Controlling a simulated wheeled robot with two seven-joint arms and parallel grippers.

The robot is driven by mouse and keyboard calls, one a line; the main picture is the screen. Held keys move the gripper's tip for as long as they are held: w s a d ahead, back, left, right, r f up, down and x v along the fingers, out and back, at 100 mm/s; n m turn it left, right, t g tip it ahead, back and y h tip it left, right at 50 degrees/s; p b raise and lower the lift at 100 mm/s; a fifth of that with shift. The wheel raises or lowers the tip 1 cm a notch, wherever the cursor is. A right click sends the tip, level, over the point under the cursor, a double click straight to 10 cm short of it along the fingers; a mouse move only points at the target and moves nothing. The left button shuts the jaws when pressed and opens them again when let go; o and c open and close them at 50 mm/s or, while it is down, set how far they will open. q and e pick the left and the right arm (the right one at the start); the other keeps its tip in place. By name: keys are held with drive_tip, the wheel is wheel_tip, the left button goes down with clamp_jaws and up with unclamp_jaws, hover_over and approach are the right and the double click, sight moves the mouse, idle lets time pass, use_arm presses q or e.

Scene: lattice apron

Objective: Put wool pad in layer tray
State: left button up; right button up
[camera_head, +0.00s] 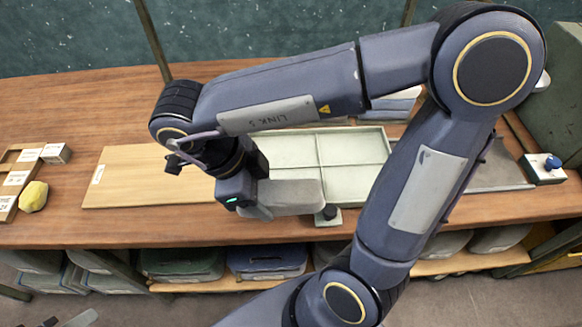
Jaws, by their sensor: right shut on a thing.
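The layer tray (355,185) is a pale green, shallow tray with low dividers, lying on the wooden bench right of the picture's middle. My right gripper (256,210) points down at the tray's front left corner. It is shut on a flat grey pad (296,192), which looks like the wool pad. The pad covers part of the front left compartment; I cannot tell whether it touches the tray floor. My left gripper is not in view.
A plain wooden board (135,178) lies left of the tray. A yellow lump (33,196) and labelled wooden blocks (20,180) are at the far left. A small black knob (329,212) stands at the tray's front edge.

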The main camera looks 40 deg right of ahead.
drive_tip(key=w+d+f, duration=0.4)
drive_tip(key=w+f, duration=0.1)
drive_tip(key=w+d+f+b, duration=0.1)
drive_tip(key=w+d+f, duration=0.1)
drive_tip(key=shift+w+d+f, duration=0.25)
drive_tip(key=shift+w+f, duration=0.15)
drive_tip(key=f, duration=0.2)
drive_tip(key=f+b, duration=0.1)
drive_tip(key=f, duration=0.1)
drive_tip(key=shift+w+d, duration=0.2)
drive_tip(key=shift+w, duration=0.05)
drive_tip(key=shift+r, duration=0.1)
drive_tip(key=o, duration=1)
